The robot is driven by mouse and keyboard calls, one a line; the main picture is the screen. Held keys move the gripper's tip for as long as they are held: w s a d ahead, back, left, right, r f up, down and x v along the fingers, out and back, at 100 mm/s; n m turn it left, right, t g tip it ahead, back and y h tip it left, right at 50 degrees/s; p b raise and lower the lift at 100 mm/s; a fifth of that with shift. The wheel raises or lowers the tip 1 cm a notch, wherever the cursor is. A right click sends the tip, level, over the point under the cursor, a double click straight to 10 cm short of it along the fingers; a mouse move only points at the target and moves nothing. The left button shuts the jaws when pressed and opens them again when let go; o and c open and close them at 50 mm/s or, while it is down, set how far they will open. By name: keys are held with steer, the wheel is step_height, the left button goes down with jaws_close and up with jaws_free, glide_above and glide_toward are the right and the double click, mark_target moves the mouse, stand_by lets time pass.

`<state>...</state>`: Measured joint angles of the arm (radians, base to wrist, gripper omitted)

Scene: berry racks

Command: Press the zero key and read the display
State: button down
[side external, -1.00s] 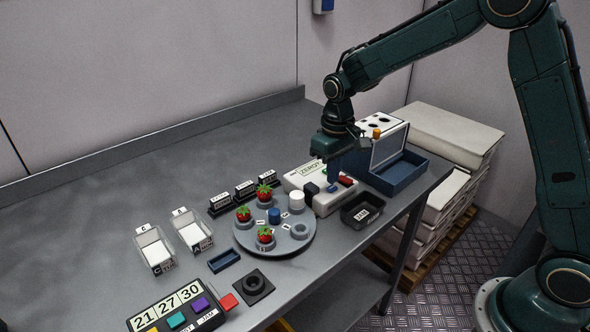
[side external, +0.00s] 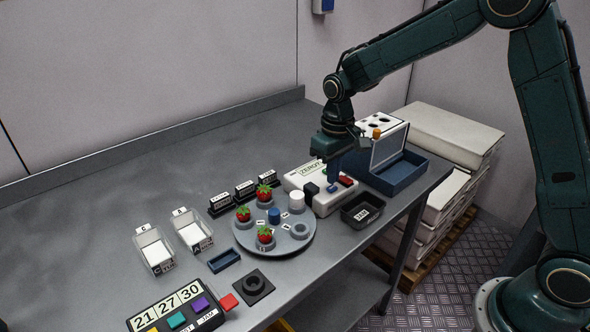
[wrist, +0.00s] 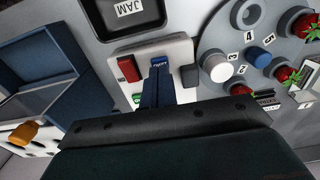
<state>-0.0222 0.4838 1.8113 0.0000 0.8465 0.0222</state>
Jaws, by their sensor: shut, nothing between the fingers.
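A white device box (side external: 325,203) stands near the right end of the bench, with a pale display (side external: 310,169) that seems to read "ZERO?". On its top are a red key (wrist: 128,69), a blue key (wrist: 159,62) with a small white label too small to read surely, a green key (wrist: 137,98) and a dark block (wrist: 190,77). My gripper (wrist: 158,76) is shut and empty, pointing down at the blue key. In the side view my gripper (side external: 332,180) is just over this key; I cannot tell whether the tips touch it. The display is out of the wrist view.
A round turntable (side external: 245,243) with strawberries and cups stands left of the device. A black JAM tray (side external: 346,219) is in front, and a blue bin (side external: 402,176) to the right. A button panel (side external: 140,322) showing "21 27 30" lies at front left.

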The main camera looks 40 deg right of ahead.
steer(key=shift+f, duration=0.95)
stand_by(0.6)
steer(key=shift+r, duration=0.15)
step_height(320, 180, up, 8)
stand_by(1.3)
steer(key=s+r+t, duration=0.3)
steer(key=s+r, duration=0.7)
steer(key=s, duration=0.3)
steer(key=s+d+t, duration=0.1)
steer(key=s+t, duration=0.1)
steer(key=s, duration=1.2)
steer(key=shift+f+t, duration=0.25)
steer(key=shift+t, duration=0.05)
